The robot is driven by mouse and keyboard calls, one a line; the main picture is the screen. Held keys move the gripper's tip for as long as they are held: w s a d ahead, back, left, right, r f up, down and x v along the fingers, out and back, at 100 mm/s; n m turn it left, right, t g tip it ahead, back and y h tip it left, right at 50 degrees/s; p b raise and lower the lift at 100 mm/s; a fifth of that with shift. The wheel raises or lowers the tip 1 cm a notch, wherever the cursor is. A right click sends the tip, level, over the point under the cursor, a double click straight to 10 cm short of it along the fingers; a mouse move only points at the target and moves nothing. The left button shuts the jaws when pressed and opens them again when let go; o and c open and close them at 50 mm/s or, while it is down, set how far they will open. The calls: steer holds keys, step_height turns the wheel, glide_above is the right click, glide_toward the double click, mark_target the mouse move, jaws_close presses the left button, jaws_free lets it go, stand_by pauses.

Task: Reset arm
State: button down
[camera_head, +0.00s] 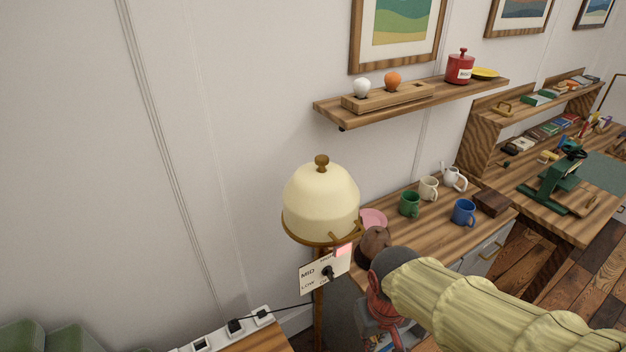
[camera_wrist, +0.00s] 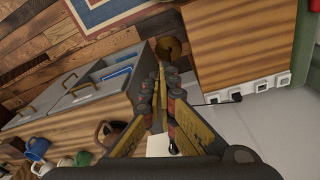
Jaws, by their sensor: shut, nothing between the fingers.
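My arm, in a pale yellow sleeve, reaches in from the lower right of the head view. My gripper (camera_wrist: 161,82) is shut and empty in the wrist view, its fingers pointing down towards the floor. In the head view the gripper is partly hidden by my wrist, just right of a floor lamp (camera_head: 320,205). The lamp has a cream shade, a brass pole and a white switch panel (camera_head: 310,282) marked MID and LOW, with a black knob (camera_head: 327,272). The panel also shows at the bottom of the wrist view (camera_wrist: 157,147), close to the fingers.
A wall shelf (camera_head: 412,100) hangs above. A power strip (camera_head: 236,328) lies lower left. Open wall fills the left.

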steer(key=s+d+r+m+t, duration=0.2)
steer(key=s+d+r+t, duration=0.2)
steer(key=d+r, duration=0.3)
step_height(320, 180, up, 6)
steer(key=shift+s+f+m, duration=0.2)
steer(key=shift+m, duration=0.1)
steer(key=shift+a, duration=0.15)
